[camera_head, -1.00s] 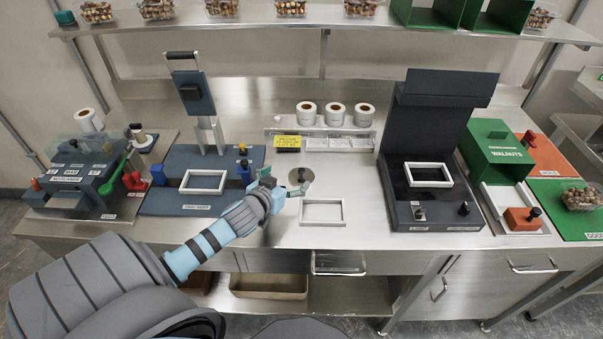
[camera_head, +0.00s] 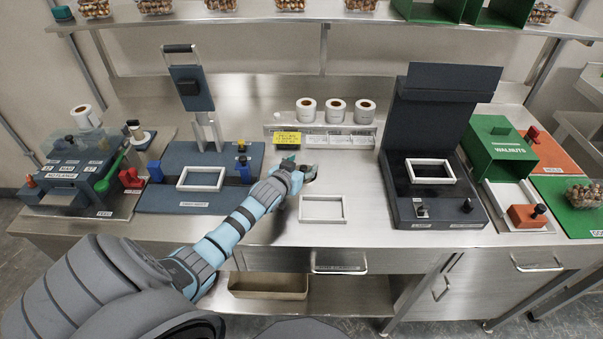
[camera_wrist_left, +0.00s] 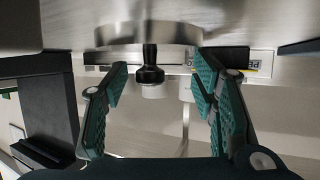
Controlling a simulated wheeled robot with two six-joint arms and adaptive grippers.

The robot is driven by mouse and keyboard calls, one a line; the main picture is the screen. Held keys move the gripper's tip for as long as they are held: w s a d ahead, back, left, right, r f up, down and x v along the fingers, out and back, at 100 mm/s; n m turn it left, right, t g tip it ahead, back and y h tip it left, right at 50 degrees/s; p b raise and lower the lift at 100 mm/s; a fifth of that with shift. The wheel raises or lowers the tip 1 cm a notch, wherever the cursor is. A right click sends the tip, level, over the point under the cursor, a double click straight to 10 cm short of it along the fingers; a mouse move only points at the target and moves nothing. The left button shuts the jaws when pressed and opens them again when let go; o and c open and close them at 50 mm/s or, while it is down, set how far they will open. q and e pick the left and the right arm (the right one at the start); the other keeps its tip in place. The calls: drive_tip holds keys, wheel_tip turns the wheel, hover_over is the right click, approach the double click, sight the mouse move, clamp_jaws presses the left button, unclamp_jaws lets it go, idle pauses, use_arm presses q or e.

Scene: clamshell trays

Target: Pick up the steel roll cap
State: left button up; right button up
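The steel roll cap is a round steel disc with a black knob. In the head view only part of its disc (camera_head: 311,180) shows beside my left gripper (camera_head: 302,168). In the left wrist view the cap's steel disc (camera_wrist_left: 150,32) is at the top centre, and its black knob (camera_wrist_left: 150,68) points down in the picture. The teal fingers of my left gripper (camera_wrist_left: 160,88) are apart, one on each side of the knob, with clear gaps. The knob appears untouched. My right gripper is in neither view.
A white frame (camera_head: 323,220) lies just in front of the cap. Several white rolls (camera_head: 336,110) stand on a ledge behind, near a yellow label (camera_head: 287,138). A blue press (camera_head: 190,88) stands left and a dark sealing machine (camera_head: 440,105) right.

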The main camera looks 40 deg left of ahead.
use_arm(q)
drive_tip(key=c, duration=1)
clamp_jaws()
drive_tip(key=shift+s+d, duration=0.1)
